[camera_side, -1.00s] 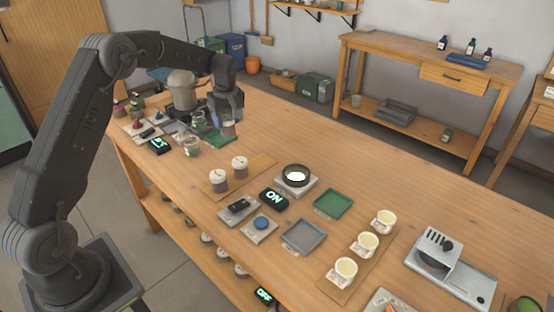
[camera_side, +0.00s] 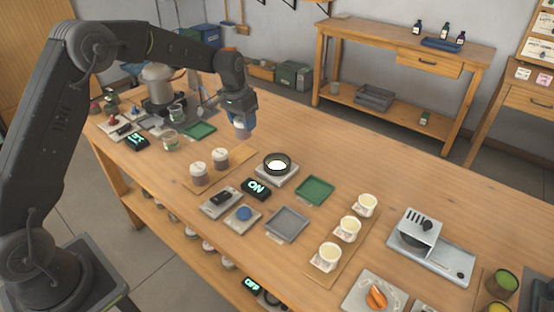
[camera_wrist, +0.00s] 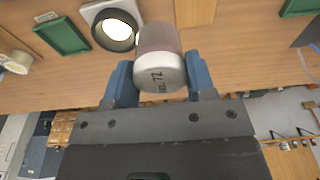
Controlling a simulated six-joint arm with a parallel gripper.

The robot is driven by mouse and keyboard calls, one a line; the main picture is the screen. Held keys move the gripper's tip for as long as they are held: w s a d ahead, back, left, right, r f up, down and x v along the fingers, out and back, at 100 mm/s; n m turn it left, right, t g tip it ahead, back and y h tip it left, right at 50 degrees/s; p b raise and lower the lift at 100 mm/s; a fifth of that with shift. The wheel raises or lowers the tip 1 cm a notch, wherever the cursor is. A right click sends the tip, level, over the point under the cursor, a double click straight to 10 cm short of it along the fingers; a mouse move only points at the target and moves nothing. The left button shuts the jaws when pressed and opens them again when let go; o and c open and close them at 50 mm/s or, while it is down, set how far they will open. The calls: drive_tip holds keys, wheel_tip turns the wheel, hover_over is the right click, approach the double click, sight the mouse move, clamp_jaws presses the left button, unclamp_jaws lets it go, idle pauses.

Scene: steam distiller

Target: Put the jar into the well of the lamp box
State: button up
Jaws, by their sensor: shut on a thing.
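The jar (camera_wrist: 160,68) has a pale lid marked with 72 and a pinkish-brown body. My gripper (camera_wrist: 160,80) is shut on it, with a blue finger on each side. In the side view the jar (camera_side: 242,130) hangs below my gripper (camera_side: 240,112), above the table and clear of it. The lamp box (camera_side: 277,176) is a light grey box with a black ring around a brightly lit well (camera_side: 277,164). It stands nearer the camera and to the right of the jar. In the wrist view the lamp box (camera_wrist: 92,12) lies at the upper left of the jar, apart from it.
Two lidded jars (camera_side: 220,158) stand on a wooden board left of the lamp box. A lit ON display (camera_side: 256,188) sits in front of it. A green tray (camera_side: 314,190) lies to its right, a grey tray (camera_side: 287,224) nearer. Several white cups (camera_side: 350,228) stand further right.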

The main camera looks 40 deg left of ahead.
drive_tip(key=w+d+f, duration=0.1)
drive_tip(key=d+f, duration=0.1)
drive_tip(key=d, duration=0.1)
drive_tip(key=w+d+f, duration=0.3)
drive_tip(key=d+f, duration=0.1)
drive_tip(key=d, duration=0.1)
drive_tip(key=shift+w+d, duration=0.25)
drive_tip(key=shift+d, duration=0.1)
drive_tip(key=shift+f, duration=1.95)
drive_tip(key=o, duration=0.9)
drive_tip(key=shift+f, duration=0.15)
drive_tip(key=shift+o, duration=0.2)
wheel_tip(320, 180, up, 12)
drive_tip(key=s, duration=0.2)
drive_tip(key=shift+r, duration=0.2)
